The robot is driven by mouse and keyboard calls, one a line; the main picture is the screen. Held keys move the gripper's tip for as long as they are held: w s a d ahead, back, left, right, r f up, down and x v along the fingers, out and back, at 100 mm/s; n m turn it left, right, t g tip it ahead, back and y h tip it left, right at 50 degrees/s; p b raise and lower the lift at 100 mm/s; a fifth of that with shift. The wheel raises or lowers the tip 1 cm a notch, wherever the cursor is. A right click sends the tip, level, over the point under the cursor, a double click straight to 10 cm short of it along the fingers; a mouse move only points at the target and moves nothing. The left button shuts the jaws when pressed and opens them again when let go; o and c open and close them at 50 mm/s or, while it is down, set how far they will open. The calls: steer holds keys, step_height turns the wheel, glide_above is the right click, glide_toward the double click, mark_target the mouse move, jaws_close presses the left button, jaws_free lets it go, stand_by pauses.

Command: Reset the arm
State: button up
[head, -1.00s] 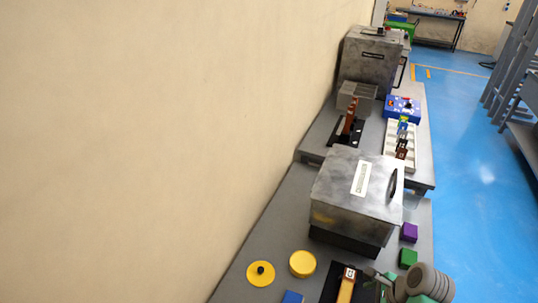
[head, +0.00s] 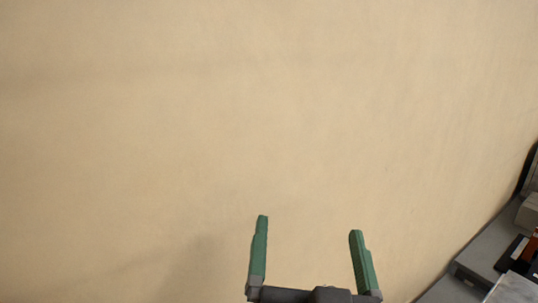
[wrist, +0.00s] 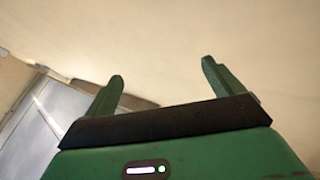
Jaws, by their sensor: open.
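My gripper (head: 310,225) is at the bottom of the head view, its two green fingers spread apart and pointing up. Nothing is between the fingers, and the plain beige wall (head: 250,110) is behind them. In the wrist view my gripper (wrist: 162,72) also shows open and empty, with the green fingers apart. It touches nothing that I can see.
At the lower right of the head view is a grey workbench (head: 433,292) against the wall, cut off by the frame, with parts of equipment on it. In the wrist view a grey panel or door (wrist: 35,125) shows at the left. The space around the fingers looks clear.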

steer(key=s+a+r+n+t+y+p, duration=0.35)
steer(key=s+a+r, duration=0.4)
steer(key=r, duration=0.45)
step_height(320, 180, up, 16)
steer(key=p, duration=1.7)
steer(key=shift+w+d+r+h+p, duration=0.15)
steer(key=shift+d+r+h+p, duration=0.05)
steer(key=shift+h+p, duration=0.25)
